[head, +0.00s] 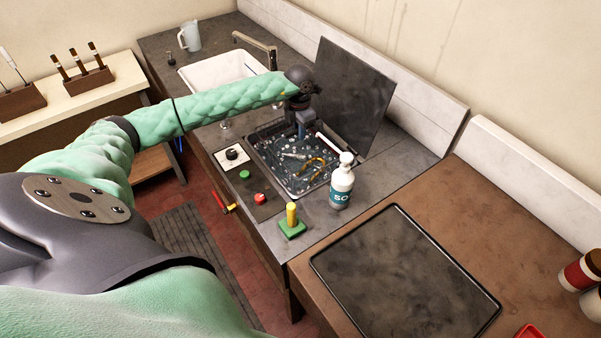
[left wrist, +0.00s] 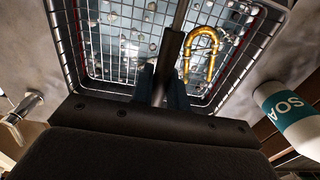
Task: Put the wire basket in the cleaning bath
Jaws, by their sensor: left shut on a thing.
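The cleaning bath (head: 294,196) is a rectangular basin sunk in the grey counter, with dark liquid and pale specks in it. The wire basket (left wrist: 68,42) shows in the left wrist view as a silver mesh with a golden U-shaped tube (left wrist: 187,58) inside. In the head view that tube (head: 316,168) and silvery parts lie within the bath's outline. My left gripper (head: 303,132) points down over the bath's far side, shut on the basket's dark handle bar (left wrist: 170,60). I cannot tell whether the basket rests on the bottom. My right gripper is not in view.
The bath's dark lid (head: 352,88) stands open behind it. A white bottle (head: 342,184) stands close to the bath's right corner. A white sink (head: 215,72) lies left.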

